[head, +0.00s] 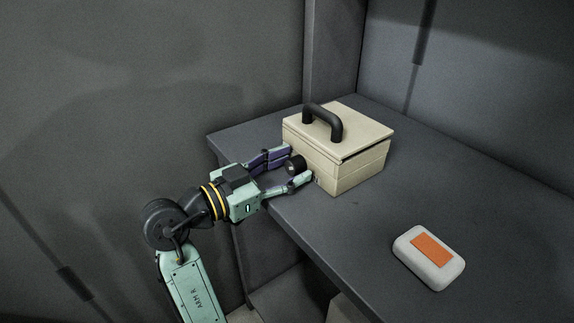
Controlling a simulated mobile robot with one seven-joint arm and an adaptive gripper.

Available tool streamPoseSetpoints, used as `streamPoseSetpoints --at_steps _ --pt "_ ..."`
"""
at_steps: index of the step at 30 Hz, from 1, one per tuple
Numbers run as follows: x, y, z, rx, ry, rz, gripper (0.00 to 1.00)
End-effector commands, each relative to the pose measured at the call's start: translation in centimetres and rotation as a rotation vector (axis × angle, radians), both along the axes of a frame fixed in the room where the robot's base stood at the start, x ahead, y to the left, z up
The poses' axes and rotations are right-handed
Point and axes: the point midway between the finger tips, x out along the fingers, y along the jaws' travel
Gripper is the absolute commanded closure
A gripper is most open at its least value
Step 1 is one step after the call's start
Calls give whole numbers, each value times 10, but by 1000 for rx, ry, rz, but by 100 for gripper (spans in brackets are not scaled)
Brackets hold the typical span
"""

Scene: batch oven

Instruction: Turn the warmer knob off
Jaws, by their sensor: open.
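The warmer (357,172) is a cream box with a lid and a black arched handle (322,120) on top. It stands on the dark counter. Its knob (295,164) is black and round and sticks out from the left-facing side. My gripper (300,164) is open, with one finger on the far side of the knob and one on the near side. The fingertips are close to the warmer's side; I cannot tell whether they touch the knob or the box. The knob's marking or setting is too small to read.
A white rounded block with an orange patch (431,250) lies on the counter (480,205) at the right front. The counter between it and the warmer is clear. Grey walls stand behind and to the left. The counter's front edge runs below my gripper.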

Motion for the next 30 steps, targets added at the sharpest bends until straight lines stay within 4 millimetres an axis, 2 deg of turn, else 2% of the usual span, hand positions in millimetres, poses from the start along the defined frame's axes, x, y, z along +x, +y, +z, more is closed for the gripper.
streamPoseSetpoints --at_steps 5,26,30 --pt "0 0 0 0 0 0 52" --pt "0 0 0 0 0 0 99" --pt "0 0 1 -26 36 0 99"
